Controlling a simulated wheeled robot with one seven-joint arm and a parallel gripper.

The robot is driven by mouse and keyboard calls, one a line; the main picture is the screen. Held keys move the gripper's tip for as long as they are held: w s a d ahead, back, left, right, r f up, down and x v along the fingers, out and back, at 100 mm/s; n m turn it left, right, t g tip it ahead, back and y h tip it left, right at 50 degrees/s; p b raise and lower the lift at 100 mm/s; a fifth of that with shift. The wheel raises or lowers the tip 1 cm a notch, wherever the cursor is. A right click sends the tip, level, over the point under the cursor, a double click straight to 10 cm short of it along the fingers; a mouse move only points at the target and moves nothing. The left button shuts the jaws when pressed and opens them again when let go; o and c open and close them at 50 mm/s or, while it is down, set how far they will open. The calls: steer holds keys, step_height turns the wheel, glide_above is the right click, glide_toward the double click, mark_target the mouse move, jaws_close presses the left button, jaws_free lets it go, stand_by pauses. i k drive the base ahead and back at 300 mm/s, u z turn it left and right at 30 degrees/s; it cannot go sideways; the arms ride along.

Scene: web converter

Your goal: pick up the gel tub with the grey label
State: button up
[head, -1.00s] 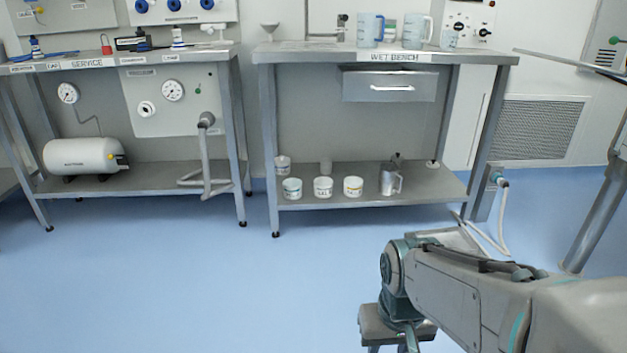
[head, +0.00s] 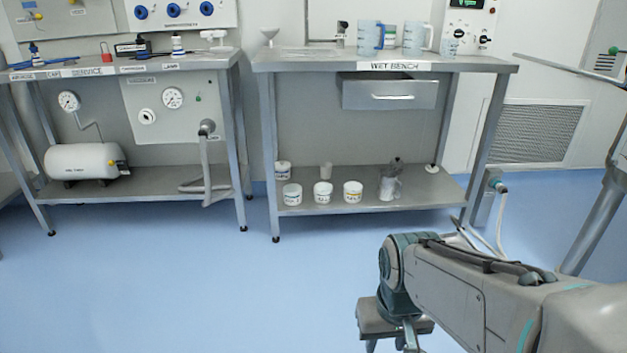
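Several white tubs stand on the lower shelf of the wet bench. The front row has a left tub (head: 292,194), a middle tub (head: 323,193) and a right tub (head: 353,192). Another tub (head: 283,171) stands behind the left one, partly hidden by it. Their labels are too small to tell surely which is grey. My gripper (head: 393,340) is at the bottom edge, well in front of the bench and apart from the tubs. Its fingers are mostly cut off by the frame, so its opening cannot be made out.
The wet bench (head: 392,66) has legs and a drawer (head: 390,92) above the shelf (head: 420,187). A hose (head: 499,222) hangs at right. The blue floor (head: 180,285) is clear.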

mark_target(323, 193)
steer(key=i, duration=2.55)
